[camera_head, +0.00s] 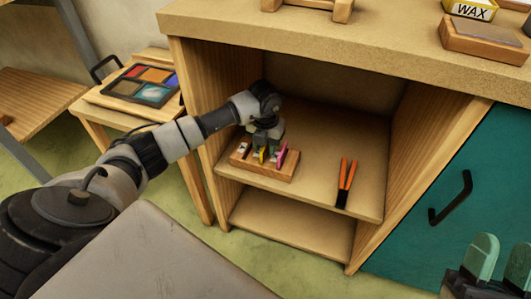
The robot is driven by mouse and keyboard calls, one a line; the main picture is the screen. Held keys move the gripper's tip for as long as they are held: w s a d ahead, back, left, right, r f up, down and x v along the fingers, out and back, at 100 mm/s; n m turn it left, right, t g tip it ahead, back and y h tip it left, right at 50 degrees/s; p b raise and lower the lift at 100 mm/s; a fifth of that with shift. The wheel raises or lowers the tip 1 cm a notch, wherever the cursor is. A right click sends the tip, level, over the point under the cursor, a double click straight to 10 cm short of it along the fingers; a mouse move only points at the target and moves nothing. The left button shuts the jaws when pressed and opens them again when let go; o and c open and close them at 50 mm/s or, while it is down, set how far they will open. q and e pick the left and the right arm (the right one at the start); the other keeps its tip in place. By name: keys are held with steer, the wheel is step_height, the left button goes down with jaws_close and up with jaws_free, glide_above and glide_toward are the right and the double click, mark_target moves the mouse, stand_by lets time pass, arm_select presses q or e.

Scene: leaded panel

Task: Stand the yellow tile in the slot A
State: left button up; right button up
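A small wooden rack (265,172) stands on the upper shelf inside the open cabinet. The yellow tile (262,155) shows as a thin upright sliver at the rack's middle, partly hidden by my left gripper (265,146). That gripper reaches down over the rack with its fingers right at the yellow tile; whether they grip it is too small to tell. A pink tile (281,157) stands to the right, and a whitish piece with a dark mark (242,148) is at the left. I cannot read any slot letter. My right gripper (500,265) is open and empty at the bottom right.
Orange-and-black handled tools (346,182) lie on the shelf right of the rack. Cabinet side walls and the countertop (340,45) enclose the shelf. A teal door (430,200) is at the right. A side table (95,100) holds a paint-like colour tray (145,85).

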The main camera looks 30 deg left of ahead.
arm_select(q)
jaws_close()
steer(key=shift+r, duration=0.1)
steer(key=shift+r, duration=0.1)
steer(key=shift+r+p, duration=0.45)
steer(key=shift+r, duration=0.5)
step_height(320, 180, up, 6)
steer(key=shift+f+p, duration=0.1)
steer(key=shift+p, duration=0.85)
steer(key=shift+r, duration=0.95)
arm_select(e)
steer(key=w+f+g+h, duration=0.3)
steer(key=f+g, duration=0.5)
steer(key=shift+d+f, duration=0.4)
arm_select(q)
steer(key=shift+p, duration=0.3)
arm_select(e)
steer(key=shift+w, duration=0.15)
